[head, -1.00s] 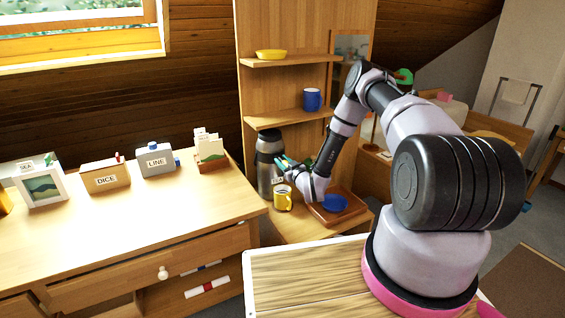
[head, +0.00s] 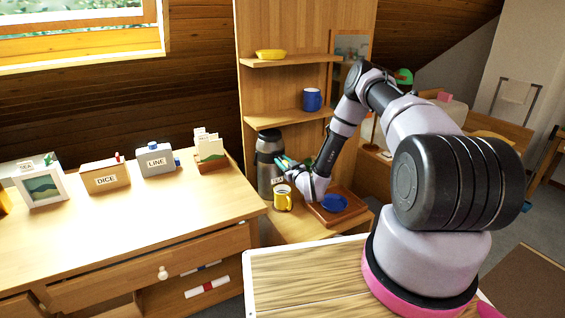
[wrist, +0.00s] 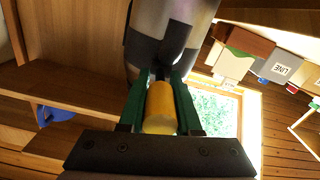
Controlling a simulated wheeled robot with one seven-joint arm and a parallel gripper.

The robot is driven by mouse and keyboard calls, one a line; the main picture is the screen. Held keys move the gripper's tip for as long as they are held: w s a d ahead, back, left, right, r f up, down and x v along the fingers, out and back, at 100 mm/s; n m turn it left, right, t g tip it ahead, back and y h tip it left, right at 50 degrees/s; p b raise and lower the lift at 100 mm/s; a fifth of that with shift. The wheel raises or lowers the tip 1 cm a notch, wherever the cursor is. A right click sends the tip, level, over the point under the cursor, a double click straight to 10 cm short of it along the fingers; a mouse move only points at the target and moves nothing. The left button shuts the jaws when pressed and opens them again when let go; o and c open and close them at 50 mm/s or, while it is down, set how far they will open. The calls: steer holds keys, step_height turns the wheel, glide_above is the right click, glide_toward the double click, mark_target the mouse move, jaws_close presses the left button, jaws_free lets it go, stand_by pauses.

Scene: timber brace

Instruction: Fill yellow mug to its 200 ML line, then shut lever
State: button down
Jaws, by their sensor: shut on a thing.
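The yellow mug (head: 283,198) stands upright on the low wooden surface in front of the steel and black dispenser flask (head: 268,160). Its fill line and contents are too small to read. My gripper (head: 284,164) is above the mug, at the front of the flask. In the wrist view my gripper (wrist: 160,100) has its green fingers shut on a yellow cylindrical piece (wrist: 160,108), apparently the lever's handle. The flask's grey body and a black part (wrist: 178,38) show just beyond. Any flow of liquid cannot be made out.
A brown tray (head: 350,209) with a blue dish (head: 334,203) lies right of the mug, under my wrist. Shelves above hold a blue mug (head: 312,99) and a yellow bowl (head: 270,54). The desk (head: 130,225) at left has several labelled boxes along its back.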

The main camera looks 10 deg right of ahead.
stand_by(0.3)
steer(key=shift+r+g, duration=0.25)
steer(key=shift+g, duration=0.15)
steer(key=shift+g+h, duration=0.3)
steer(key=shift+g, duration=0.2)
steer(key=c, duration=0.6)
jaws_free()
steer(key=v, duration=1.1)
